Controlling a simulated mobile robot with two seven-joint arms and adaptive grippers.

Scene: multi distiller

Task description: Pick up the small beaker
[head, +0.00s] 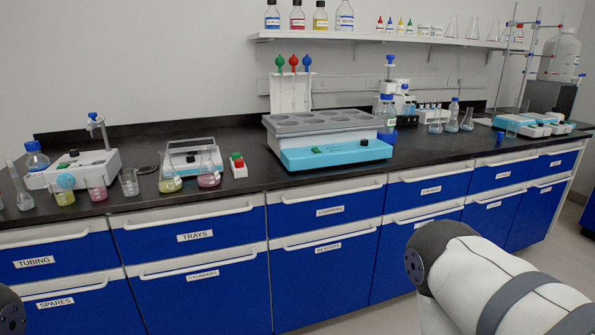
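Three beakers stand near the front edge of the black bench at the left. One is an empty clear beaker (129,183), one holds pink liquid (97,189), and one holds yellow-green liquid (65,196). The clear one looks a little smaller, but I cannot tell for sure which is the small beaker. No gripper of mine shows. Only a white and grey link of my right arm and a dark bit of my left arm are in view, both low and apart from the beakers.
Conical flasks with yellow liquid (170,178) and pink liquid (209,175) stand right of the clear beaker. A white device (78,168) is behind the beakers. A large blue-fronted heating unit (335,154) fills mid-bench.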

